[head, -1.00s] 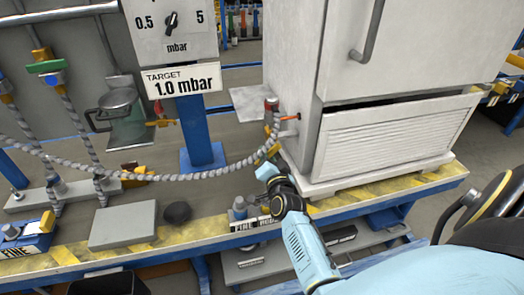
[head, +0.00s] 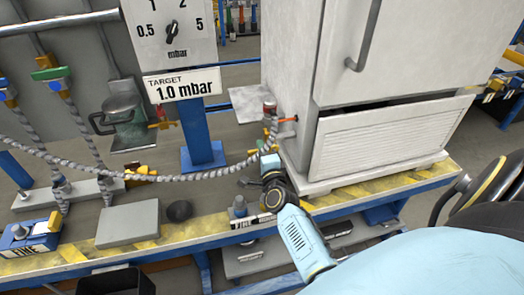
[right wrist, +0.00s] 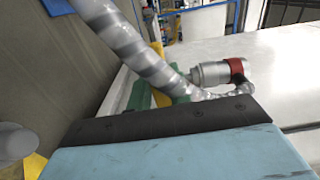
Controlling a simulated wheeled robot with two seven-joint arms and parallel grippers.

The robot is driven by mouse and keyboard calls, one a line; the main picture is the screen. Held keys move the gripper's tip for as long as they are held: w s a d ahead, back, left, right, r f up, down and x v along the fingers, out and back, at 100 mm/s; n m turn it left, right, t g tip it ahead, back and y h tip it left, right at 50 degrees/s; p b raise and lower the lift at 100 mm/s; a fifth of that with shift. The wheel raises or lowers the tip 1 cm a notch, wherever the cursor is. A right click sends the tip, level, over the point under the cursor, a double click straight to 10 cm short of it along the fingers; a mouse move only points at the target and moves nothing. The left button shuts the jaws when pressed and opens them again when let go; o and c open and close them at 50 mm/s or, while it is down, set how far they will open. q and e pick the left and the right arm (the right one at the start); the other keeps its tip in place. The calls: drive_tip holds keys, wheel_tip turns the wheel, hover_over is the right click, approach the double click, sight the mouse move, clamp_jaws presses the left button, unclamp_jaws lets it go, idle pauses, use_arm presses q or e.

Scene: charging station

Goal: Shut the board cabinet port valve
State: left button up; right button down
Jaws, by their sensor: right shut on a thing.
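The white cabinet (head: 385,70) stands on the bench. A grey ribbed hose (head: 200,175) runs to a port fitting with a dark red cap (head: 269,105) at its left side. In the right wrist view, a green valve body (right wrist: 178,82) with a yellow handle (right wrist: 158,62) sits beside the hose and a silver fitting with a red cap (right wrist: 237,68). My left gripper is out of view.
A dial panel (head: 170,35) with a 1.0 mbar target sign (head: 182,85) stands behind. A grey block (head: 128,223), a dark round knob (head: 179,210) and other hoses occupy the bench left of my gripper. A yellow-striped bench edge (head: 190,230) runs in front.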

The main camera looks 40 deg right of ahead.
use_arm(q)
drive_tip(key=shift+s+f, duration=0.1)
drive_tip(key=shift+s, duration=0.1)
use_arm(e)
drive_tip(key=shift+m, duration=0.3)
drive_tip(key=c, duration=1.3)
unclamp_jaws()
drive_tip(key=shift+r, duration=0.1)
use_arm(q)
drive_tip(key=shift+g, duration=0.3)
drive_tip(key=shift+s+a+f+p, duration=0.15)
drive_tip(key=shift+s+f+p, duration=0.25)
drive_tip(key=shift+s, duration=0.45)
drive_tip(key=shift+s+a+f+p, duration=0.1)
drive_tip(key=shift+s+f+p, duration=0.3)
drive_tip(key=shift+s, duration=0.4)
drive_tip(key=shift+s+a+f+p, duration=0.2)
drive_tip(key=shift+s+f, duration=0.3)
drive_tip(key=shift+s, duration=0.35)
use_arm(e)
drive_tip(key=shift+v, duration=6.7)
